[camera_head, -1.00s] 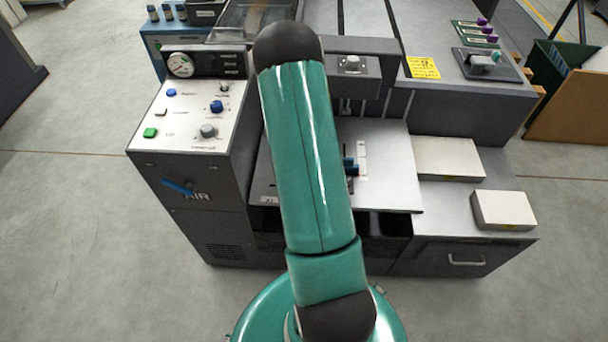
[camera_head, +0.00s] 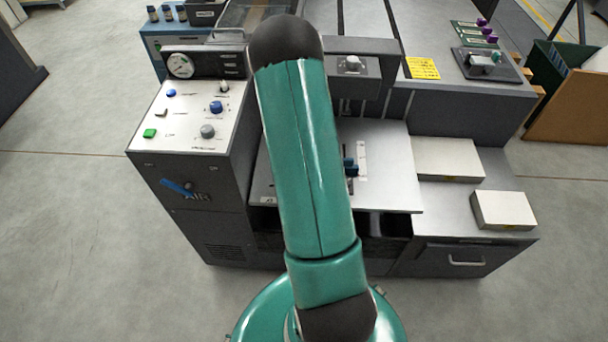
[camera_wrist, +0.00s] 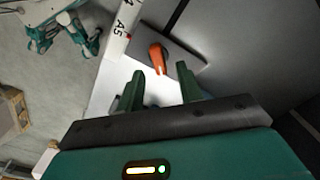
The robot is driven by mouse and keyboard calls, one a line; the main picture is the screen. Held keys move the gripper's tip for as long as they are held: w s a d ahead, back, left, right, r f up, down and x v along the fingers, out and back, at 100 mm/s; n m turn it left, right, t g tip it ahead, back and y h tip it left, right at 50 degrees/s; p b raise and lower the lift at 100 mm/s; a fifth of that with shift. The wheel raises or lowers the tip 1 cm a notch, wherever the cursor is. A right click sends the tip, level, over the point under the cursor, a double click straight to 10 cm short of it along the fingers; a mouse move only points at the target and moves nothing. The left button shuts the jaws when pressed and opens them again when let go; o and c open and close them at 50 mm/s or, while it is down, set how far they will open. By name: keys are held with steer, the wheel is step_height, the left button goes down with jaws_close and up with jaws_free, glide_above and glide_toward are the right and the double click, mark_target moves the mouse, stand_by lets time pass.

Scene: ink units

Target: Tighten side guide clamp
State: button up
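In the wrist view, an orange lever (camera_wrist: 156,56), which looks like the side guide clamp, stands on a grey plate (camera_wrist: 182,56) beside a white scale strip (camera_wrist: 121,32) marked A5. My gripper (camera_wrist: 160,70) is open, with its two green fingers on either side of the lever's near end in the picture. I cannot tell whether they touch it. In the head view my arm hides the gripper and the lever. The metal feed table (camera_head: 395,190) shows to the right of my arm, with a dark blue knob (camera_head: 350,168) and a white strip (camera_head: 362,160).
A control panel (camera_head: 188,118) with knobs and a gauge (camera_head: 180,65) stands left of my arm. A blue lever (camera_head: 178,187) is on the cabinet front. Two pale blocks, one far (camera_head: 447,158) and one near (camera_head: 503,209), lie on the right shelf.

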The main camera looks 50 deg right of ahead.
step_height(320, 180, up, 12)
steer(key=shift+f, duration=0.2)
stand_by(0.5)
steer(key=w+a+r+n+t, duration=0.25)
steer(key=a+r+n, duration=0.55)
steer(key=a+r, duration=0.9)
steer(key=s+a+r+n+t, duration=0.1)
steer(key=s+a+r+n, duration=0.4)
steer(key=a, duration=0.3)
steer(key=s+a+r+n+t, duration=0.2)
steer(key=s+a+r+n, duration=0.3)
steer(key=s+a+n, duration=0.1)
steer(key=shift+s+a+r, duration=0.2)
steer(key=shift+s+a, duration=0.45)
steer(key=shift+a, duration=0.5)
steer(key=shift+d, duration=0.2)
